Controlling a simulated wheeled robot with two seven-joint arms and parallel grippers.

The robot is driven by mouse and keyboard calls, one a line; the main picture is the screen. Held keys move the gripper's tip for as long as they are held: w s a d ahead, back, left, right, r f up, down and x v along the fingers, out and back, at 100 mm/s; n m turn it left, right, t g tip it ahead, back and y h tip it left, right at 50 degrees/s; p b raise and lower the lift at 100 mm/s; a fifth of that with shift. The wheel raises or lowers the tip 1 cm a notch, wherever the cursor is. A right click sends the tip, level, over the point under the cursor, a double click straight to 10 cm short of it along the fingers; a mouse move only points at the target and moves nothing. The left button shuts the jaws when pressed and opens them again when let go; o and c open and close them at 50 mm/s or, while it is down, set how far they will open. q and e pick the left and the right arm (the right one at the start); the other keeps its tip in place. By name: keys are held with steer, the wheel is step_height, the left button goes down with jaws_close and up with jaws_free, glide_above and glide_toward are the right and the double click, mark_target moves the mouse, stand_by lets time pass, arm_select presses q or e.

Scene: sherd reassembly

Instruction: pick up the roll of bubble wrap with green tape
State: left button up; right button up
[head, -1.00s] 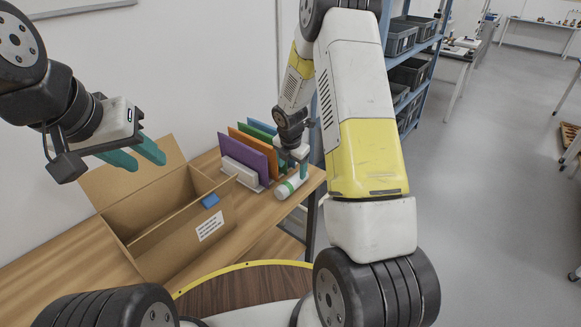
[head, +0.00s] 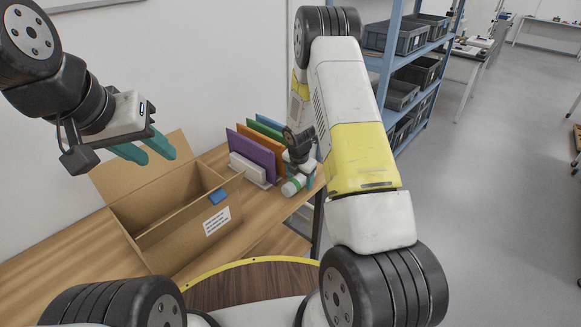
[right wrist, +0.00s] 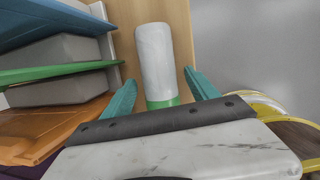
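The roll of bubble wrap (head: 293,187) is whitish with a green tape band and lies near the right end of the wooden table. In the right wrist view the roll (right wrist: 155,58) lies lengthwise ahead, its green band at the near end. My right gripper (right wrist: 162,92) is open, with one teal finger on each side of the roll and gaps visible between. In the head view my right gripper (head: 308,176) is at the roll, partly hidden by its own wrist. My left gripper (head: 147,149) is open and empty above the cardboard box.
An open cardboard box (head: 187,232) with a white label and a blue piece on its edge stands left of the roll. A rack of purple, orange, green and blue panels (head: 250,152) stands close behind the roll. The table edge is just right of it.

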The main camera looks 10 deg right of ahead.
steer(key=c, duration=1.2)
steer(key=shift+c, duration=0.2)
